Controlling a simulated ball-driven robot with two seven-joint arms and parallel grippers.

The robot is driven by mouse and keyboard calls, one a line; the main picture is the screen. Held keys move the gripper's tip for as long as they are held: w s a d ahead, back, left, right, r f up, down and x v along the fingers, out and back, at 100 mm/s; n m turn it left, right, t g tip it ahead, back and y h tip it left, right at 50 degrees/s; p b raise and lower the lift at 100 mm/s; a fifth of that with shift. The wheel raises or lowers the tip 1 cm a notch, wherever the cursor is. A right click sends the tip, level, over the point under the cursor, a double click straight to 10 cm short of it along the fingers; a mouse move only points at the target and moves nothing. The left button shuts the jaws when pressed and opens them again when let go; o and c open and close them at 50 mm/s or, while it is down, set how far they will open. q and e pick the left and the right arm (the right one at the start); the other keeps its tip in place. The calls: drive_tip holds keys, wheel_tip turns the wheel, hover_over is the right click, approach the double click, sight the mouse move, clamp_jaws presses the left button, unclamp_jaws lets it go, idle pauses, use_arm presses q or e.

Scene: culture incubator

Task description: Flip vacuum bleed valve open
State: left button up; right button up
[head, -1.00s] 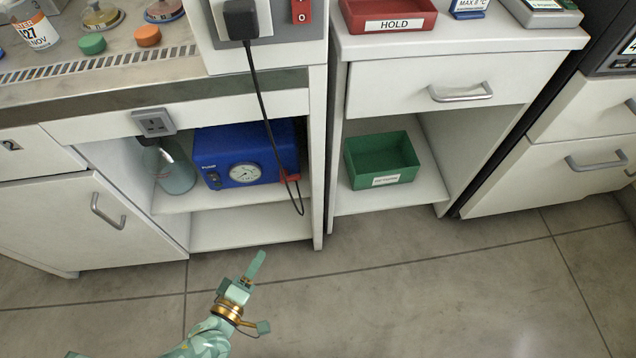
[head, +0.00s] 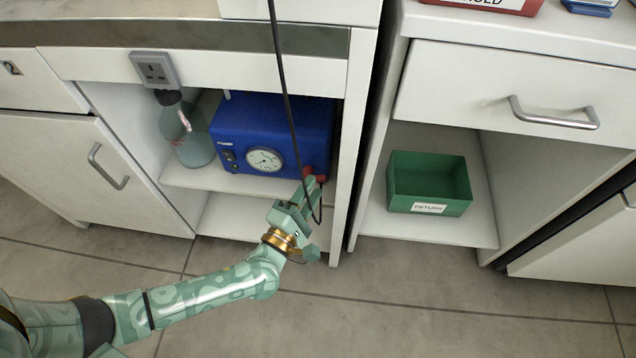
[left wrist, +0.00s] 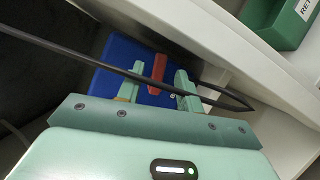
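The blue pump (head: 270,133) with a round gauge (head: 264,161) stands on the upper shelf of the open bay under the bench. A red lever (head: 309,172), apparently the bleed valve, sits at its lower right front. My left gripper (head: 305,190) is just in front of this lever. In the left wrist view, the fingers of my left gripper (left wrist: 159,88) are apart, with the red lever (left wrist: 157,74) showing between and beyond them against the pump (left wrist: 118,66). I cannot tell whether they touch it. My right gripper is not in view.
A black cable (head: 285,90) hangs in front of the pump and loops down by my left gripper; in the left wrist view it crosses the fingers. A glass flask (head: 190,143) stands left of the pump. A green bin (head: 430,184) sits in the bay to the right.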

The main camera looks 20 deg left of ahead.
use_arm(q)
drive_tip(key=shift+w+d, duration=0.1)
drive_tip(key=shift+w, duration=0.9)
drive_tip(key=shift+w+r, duration=0.15)
drive_tip(key=shift+w, duration=0.1)
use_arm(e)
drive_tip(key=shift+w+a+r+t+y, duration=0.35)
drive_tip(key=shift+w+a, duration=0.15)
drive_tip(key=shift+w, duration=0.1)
use_arm(q)
clamp_jaws()
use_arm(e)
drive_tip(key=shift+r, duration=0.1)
use_arm(q)
drive_tip(key=m+g+p, duration=0.1)
drive_tip(key=m+p, duration=0.2)
drive_tip(key=shift+p, duration=0.3)
drive_tip(key=shift+f, duration=0.4)
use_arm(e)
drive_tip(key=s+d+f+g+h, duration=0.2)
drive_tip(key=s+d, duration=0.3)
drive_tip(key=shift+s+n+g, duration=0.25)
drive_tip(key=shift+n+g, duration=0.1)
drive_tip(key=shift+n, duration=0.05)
